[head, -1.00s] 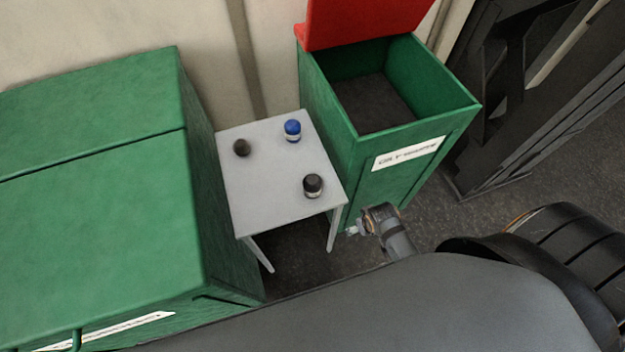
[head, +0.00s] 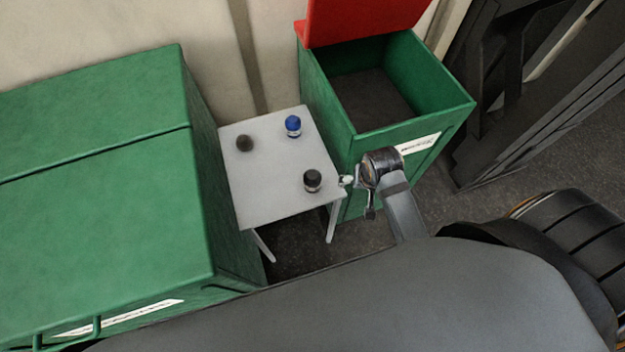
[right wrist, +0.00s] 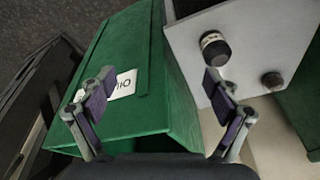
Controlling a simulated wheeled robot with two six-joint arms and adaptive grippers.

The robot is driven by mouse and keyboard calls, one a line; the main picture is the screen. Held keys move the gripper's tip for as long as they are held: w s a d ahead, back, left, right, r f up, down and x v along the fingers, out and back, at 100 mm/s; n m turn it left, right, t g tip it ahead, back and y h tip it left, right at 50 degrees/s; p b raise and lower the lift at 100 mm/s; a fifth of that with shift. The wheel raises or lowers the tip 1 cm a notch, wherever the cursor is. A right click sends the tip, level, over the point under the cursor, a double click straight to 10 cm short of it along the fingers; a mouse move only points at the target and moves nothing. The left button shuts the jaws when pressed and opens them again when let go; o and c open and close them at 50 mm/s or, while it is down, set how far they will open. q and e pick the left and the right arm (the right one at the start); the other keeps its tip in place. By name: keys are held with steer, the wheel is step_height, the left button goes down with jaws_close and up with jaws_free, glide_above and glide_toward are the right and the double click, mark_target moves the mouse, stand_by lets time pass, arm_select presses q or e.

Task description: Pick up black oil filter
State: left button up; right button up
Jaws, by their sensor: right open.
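A black oil filter (head: 313,181) with a pale band stands near the front right corner of the small grey table (head: 265,196). It also shows in the right wrist view (right wrist: 214,47), beyond the right-hand finger. My right gripper (head: 358,190) is open and empty, just right of the table's edge and apart from the filter. In the right wrist view the open fingers (right wrist: 160,80) are spread wide, with the green box behind them. A dark brownish filter (head: 245,143) and a blue filter (head: 293,126) stand farther back on the table. My left gripper is out of view.
An open green box (head: 330,120) with a raised red lid (head: 355,18) stands right of the table. A large green cabinet (head: 100,215) stands close on the left. A dark metal frame (head: 500,100) is at the far right. The table's middle is clear.

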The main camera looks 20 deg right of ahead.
steer(key=w+a+f+m+g, duration=0.1)
steer(key=w+a+f+m, duration=0.2)
steer(key=w+f+m, duration=0.45)
steer(key=m+g+y, duration=0.1)
steer(key=m+g, duration=0.1)
steer(key=m, duration=0.7)
glide_above(310, 175)
steer(key=shift+s+d+f, duration=0.2)
steer(key=shift+d+f, duration=0.1)
steer(key=shift+f, duration=0.1)
steer(key=shift+w+a+m, duration=0.1)
steer(key=shift+a+m, duration=0.25)
steer(key=shift+m, duration=0.1)
steer(key=shift+f, duration=0.15)
step_height(310, 175, down, 5)
steer(key=shift+d+r+b, duration=0.1)
steer(key=shift+d+b, duration=0.05)
steer(key=shift+b, duration=1.05)
steer(key=shift+f, duration=0.2)
steer(key=f+b, duration=0.1)
steer(key=b, duration=0.1)
steer(key=f+b, duration=0.4)
steer(key=shift+w+d+f+b, duration=0.15)
steer(key=shift+d+b, duration=0.2)
steer(key=shift+r, duration=0.2)
steer(key=shift+c, duration=0.6)
steer(key=c, duration=1.4)
steer(key=shift+o, duration=0.2)
steer(key=shift+r, duration=0.1)
